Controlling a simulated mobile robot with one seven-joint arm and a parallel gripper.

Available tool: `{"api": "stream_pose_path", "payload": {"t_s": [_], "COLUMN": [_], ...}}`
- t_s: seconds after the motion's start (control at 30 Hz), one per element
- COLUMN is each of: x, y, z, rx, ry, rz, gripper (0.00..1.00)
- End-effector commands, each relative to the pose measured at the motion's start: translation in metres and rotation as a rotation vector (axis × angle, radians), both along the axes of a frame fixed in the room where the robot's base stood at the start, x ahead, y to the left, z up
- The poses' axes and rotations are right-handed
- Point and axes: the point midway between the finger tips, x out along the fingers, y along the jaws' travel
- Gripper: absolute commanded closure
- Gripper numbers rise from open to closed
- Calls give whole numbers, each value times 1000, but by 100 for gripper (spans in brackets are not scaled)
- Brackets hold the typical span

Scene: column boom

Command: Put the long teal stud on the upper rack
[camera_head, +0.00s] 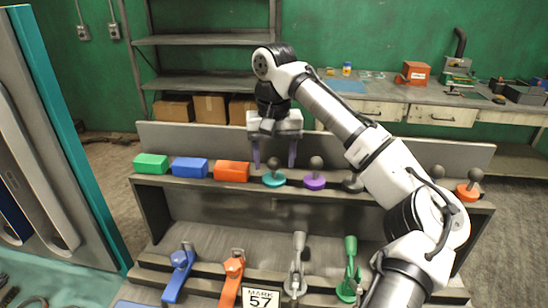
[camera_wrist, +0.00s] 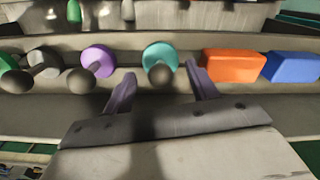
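The teal stud (camera_head: 274,181) has a round teal base with a dark grey ball knob. It stands on the upper shelf of the rack (camera_head: 335,197), between an orange block and a purple stud. In the wrist view the teal stud (camera_wrist: 160,55) lies ahead, between the lines of my fingers. My gripper (camera_head: 274,163) is open above it, with its two purple fingers pointing down on either side of the knob. The fingers show apart and empty in the wrist view (camera_wrist: 161,72). I cannot tell whether the knob is at fingertip height.
Left of the teal stud sit orange (camera_head: 231,171), blue (camera_head: 190,167) and green (camera_head: 151,164) blocks. Right of it stand a purple stud (camera_head: 314,182) and an orange stud (camera_head: 468,192). My arm partly hides others. Several coloured tools, including a green one (camera_head: 350,272), occupy the lower level.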

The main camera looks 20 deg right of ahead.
Motion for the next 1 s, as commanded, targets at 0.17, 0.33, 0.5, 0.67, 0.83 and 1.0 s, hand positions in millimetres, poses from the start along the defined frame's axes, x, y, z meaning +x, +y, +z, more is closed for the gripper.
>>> {"api": "stream_pose_path", "payload": {"t_s": [0.17,0.33,0.5,0.67,0.83,1.0], "x": [0,0,0,0,0,0], "y": [0,0,0,0,0,0], "z": [12,21,32,40,41,41], "rx": [0,-1,-1,-1,0,0], "ry": [1,0,0,0,1,1], "rz": [0,-1,-1,0,1,0], "gripper": [42,42,42,42,42,32]}}
